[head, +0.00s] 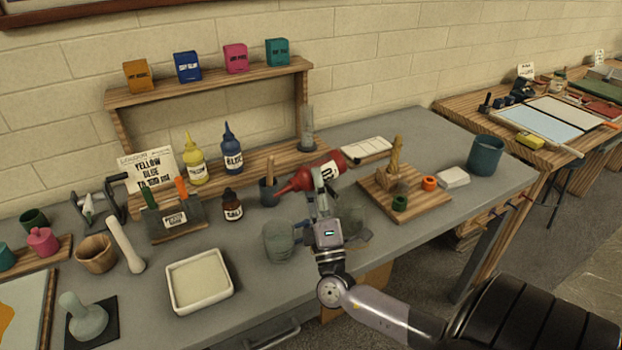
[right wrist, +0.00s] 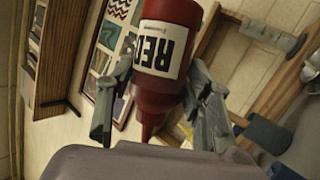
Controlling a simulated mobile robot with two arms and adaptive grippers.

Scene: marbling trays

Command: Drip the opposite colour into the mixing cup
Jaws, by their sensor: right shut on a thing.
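My right gripper (head: 322,190) is shut on a red squeeze bottle (head: 328,166), held above the grey bench. In the right wrist view the bottle (right wrist: 168,85) shows a white "RED" label between the fingers. A clear cup (head: 278,243) stands on the bench below and left of the nozzle. Another clear vessel (head: 351,214) is partly hidden behind my gripper. I cannot tell which is the mixing cup. A yellow bottle (head: 195,162) and a blue bottle (head: 232,150) stand upright at the back. My left gripper is out of view.
A card (head: 149,168) with "YELLOW" and "BLUE" on it stands at the back left. A small dark dropper bottle (head: 232,206), a dark cup (head: 269,193) and a white tray (head: 199,302) are left of my gripper. A wooden board (head: 427,206) lies right.

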